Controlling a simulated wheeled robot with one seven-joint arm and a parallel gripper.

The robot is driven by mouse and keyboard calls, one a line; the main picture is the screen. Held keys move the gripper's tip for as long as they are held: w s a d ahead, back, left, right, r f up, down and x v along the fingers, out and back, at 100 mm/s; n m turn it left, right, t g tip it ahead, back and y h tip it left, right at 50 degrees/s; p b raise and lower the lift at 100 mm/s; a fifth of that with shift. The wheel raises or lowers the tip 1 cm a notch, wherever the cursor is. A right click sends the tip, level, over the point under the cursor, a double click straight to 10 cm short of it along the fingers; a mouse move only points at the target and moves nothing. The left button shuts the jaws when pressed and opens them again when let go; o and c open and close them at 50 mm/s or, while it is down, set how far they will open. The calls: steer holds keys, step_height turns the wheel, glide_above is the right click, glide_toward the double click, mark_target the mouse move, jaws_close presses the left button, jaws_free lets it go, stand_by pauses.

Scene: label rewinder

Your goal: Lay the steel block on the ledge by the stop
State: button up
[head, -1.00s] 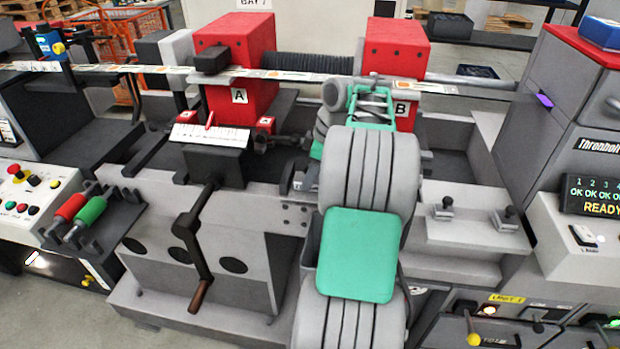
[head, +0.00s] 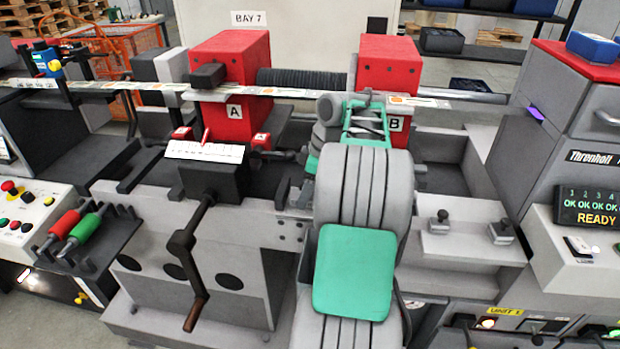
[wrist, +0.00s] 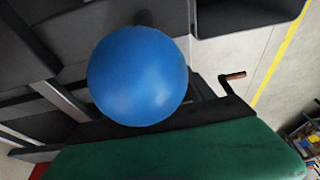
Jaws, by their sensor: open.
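My arm reaches up the middle of the head view, and my gripper (head: 293,192) seems to be at its far end, left of the forearm, small and partly hidden. It looks open, with nothing seen in it. A pale grey ledge (head: 460,248) lies right of my arm. Two small metal pieces with dark knobs stand on it, a left one (head: 439,223) and a right one (head: 501,232). I cannot tell whether either is the stop, and I cannot make out the steel block. The wrist view shows no clear fingertips or block.
A crank (head: 191,255) hangs left of my arm; it also shows in the wrist view (wrist: 232,77). A blue ball (wrist: 138,76) fills much of the wrist view, above a green surface. Red housings A (head: 231,75) and B (head: 388,65) stand behind.

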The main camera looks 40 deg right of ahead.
steer(key=p+v, duration=0.6)
steer(key=v, duration=0.6)
steer(key=w+a+r+m, duration=0.1)
steer(key=w+a, duration=0.1)
steer(key=a, duration=0.5)
steer(key=w+a+r+m, duration=0.1)
steer(key=w+a, duration=0.2)
steer(key=a, duration=0.5)
steer(key=s+a+f+m, duration=0.1)
steer(key=s+a, duration=0.1)
steer(key=a, duration=0.5)
steer(key=s+a+f+m, duration=0.2)
steer(key=a, duration=0.5)
steer(key=s+a+f+m+h, duration=0.1)
steer(key=s+a+f, duration=0.1)
steer(key=s, duration=0.2)
steer(key=s+a+f+m+t+h, duration=0.1)
steer(key=s+a+f, duration=0.1)
steer(key=s+f, duration=0.1)
steer(key=shift+s+b, duration=0.3)
steer(key=shift+s, duration=0.4)
steer(key=shift+a+f, duration=0.1)
steer(key=shift+a, duration=0.05)
